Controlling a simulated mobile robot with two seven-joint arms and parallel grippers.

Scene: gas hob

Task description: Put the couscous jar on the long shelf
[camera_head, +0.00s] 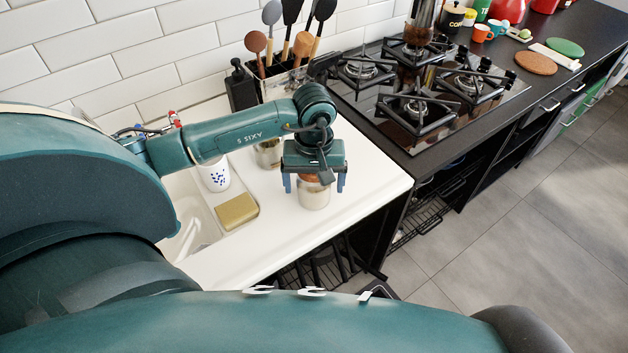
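A jar with pale contents and a brownish lid (314,194) stands upright on the white counter near its front edge; it may be the couscous jar, but no label is readable. My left gripper (314,185) is directly above it, pointing down. Its two blue fingers are spread on either side of the lid, with gaps to the jar. A second jar (268,154) stands behind, partly hidden by my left arm. I cannot pick out the long shelf in this view. My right gripper is not in view.
A gas hob (420,95) is set in the black counter to the right. A utensil holder (290,82) and a dark bottle (241,88) stand by the tiled wall. A sponge (237,211) and a blue-dotted cup (214,174) are at the sink. Wire racks (435,205) show below.

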